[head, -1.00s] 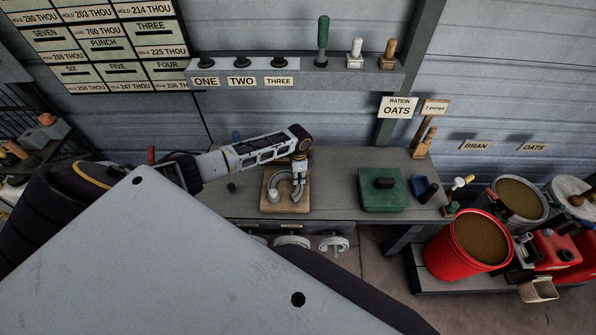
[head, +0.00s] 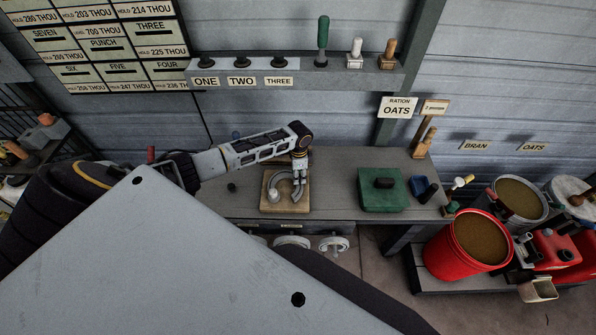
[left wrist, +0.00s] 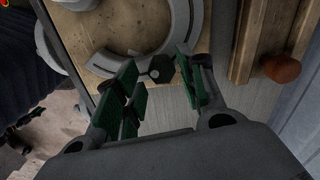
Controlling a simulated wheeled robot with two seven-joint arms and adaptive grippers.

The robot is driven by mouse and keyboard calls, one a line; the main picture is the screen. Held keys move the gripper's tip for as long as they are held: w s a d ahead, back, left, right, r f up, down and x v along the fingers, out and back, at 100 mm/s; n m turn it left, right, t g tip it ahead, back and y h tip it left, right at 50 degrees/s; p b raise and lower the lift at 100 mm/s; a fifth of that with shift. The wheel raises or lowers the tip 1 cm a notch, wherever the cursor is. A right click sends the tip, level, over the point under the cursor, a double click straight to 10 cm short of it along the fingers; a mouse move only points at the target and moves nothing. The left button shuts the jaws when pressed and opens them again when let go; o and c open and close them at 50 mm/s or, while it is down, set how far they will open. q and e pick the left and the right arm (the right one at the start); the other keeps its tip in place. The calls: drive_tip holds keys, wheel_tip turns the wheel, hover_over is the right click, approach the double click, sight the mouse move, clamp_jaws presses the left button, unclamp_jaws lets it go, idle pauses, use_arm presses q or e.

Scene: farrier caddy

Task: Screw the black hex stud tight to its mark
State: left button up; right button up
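The black hex stud (left wrist: 161,69) shows in the left wrist view at the end of a grey horseshoe-shaped piece (left wrist: 150,50), which lies on a wooden board (left wrist: 95,28). My left gripper (left wrist: 158,78) has green-padded fingers, spread apart. The stud shows between and just beyond the fingertips, close to the right-hand finger; I cannot tell whether they touch. In the head view my left gripper (head: 299,181) points down over the board (head: 270,207) and hides the stud. I cannot make out the mark. My right gripper is not in view.
A green box (head: 382,190) stands to the right on the grey bench (head: 335,170). A wooden rail and a reddish-brown knob (left wrist: 283,69) lie beside the board. A red bucket (head: 466,245) stands farther right. The bench between board and green box is clear.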

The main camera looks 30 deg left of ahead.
use_arm(q)
drive_tip(key=shift+r, duration=1.65)
